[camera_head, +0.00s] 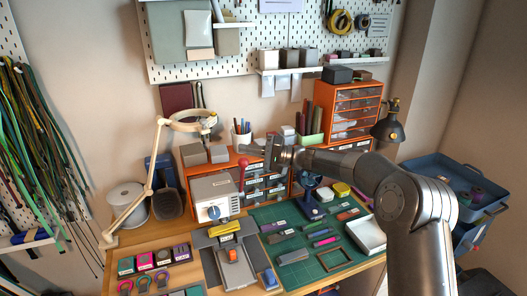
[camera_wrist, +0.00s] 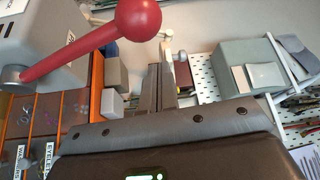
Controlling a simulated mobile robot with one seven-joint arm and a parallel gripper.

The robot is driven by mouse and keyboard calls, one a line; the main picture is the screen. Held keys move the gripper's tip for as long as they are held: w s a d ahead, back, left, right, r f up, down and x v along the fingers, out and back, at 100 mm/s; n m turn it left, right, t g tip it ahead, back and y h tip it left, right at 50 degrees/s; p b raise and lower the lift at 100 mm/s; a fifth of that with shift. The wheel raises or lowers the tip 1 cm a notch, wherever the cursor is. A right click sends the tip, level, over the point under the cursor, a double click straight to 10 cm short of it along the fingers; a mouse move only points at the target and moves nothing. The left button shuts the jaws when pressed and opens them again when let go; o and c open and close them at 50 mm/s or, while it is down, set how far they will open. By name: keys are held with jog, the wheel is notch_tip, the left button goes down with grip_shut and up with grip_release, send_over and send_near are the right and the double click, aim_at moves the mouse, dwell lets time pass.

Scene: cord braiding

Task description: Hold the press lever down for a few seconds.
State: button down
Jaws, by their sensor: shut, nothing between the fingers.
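The press (camera_head: 213,197) is a light grey box with a blue knob on its front, standing on the bench left of centre. Its lever (camera_head: 243,170) has a red ball on top and stands up at the press's right side. My gripper (camera_head: 270,153) is just right of the red ball, at about its height, and looks apart from it. In the wrist view the red lever (camera_wrist: 75,53) slants up from a grey hub on the press (camera_wrist: 42,38) to the large ball. My gripper's fingers (camera_wrist: 166,75) are shut and empty, right of and below the ball.
A grey plate with a yellow part and an orange part (camera_head: 233,255) lies in front of the press. A green cutting mat (camera_head: 300,262) with tools is to the right. Orange drawers (camera_head: 347,112) stand behind. A lamp arm (camera_head: 157,160) rises at left.

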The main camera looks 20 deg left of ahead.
jog(key=shift+s+d+f, duration=0.15)
jog(key=shift+s+d, duration=0.45)
jog(key=shift+s, duration=0.05)
jog(key=shift+s+d+f, duration=0.15)
jog(key=shift+s+d, duration=0.45)
jog(key=shift+s, duration=0.1)
